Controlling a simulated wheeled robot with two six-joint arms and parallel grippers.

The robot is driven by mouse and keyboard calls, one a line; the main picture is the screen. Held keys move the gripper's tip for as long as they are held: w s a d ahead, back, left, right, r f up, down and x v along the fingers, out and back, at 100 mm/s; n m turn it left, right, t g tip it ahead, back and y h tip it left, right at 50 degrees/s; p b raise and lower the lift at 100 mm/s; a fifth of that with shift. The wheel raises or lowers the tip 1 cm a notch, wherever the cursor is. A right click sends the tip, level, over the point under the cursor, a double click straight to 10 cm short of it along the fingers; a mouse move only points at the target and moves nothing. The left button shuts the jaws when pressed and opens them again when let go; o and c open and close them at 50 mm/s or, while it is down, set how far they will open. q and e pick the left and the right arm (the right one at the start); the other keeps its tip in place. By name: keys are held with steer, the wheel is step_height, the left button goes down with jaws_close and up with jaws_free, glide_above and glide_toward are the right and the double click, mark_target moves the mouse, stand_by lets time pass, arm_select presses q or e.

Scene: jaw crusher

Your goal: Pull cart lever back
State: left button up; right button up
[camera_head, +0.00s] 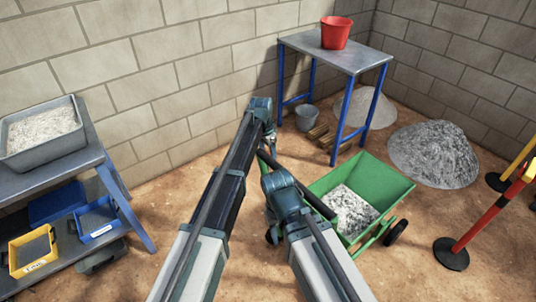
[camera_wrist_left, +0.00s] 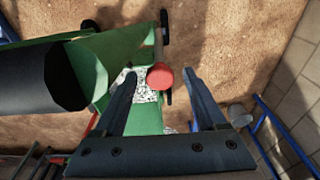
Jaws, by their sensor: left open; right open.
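The green cart (camera_head: 397,184) stands on the dirt floor with grey gravel in its tray; it also shows in the left wrist view (camera_wrist_left: 105,48). A red knob (camera_wrist_left: 160,76), which looks like the end of the cart lever, shows in the left wrist view. My left gripper (camera_wrist_left: 160,84) is open, with one finger on each side of the knob in that view. I cannot tell how far the knob is from the fingers in depth. In the head view the lever is hidden behind my arms. My right gripper (camera_head: 272,236) is low beside the cart, mostly hidden by its arm.
A blue-legged table (camera_head: 355,60) with a red bucket (camera_head: 336,32) stands behind the cart. Gravel piles (camera_head: 434,153) lie at the right, near a red post (camera_head: 490,215). A bench (camera_head: 90,165) with a grey tray (camera_head: 42,130) stands at the left.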

arm_select(q)
steer(key=shift+r, duration=0.1)
step_height(320, 180, up, 14)
steer(key=s+a+p, duration=0.1)
steer(key=p, duration=1.2)
steer(key=shift+a+f+p, duration=0.2)
steer(key=shift+p, duration=0.2)
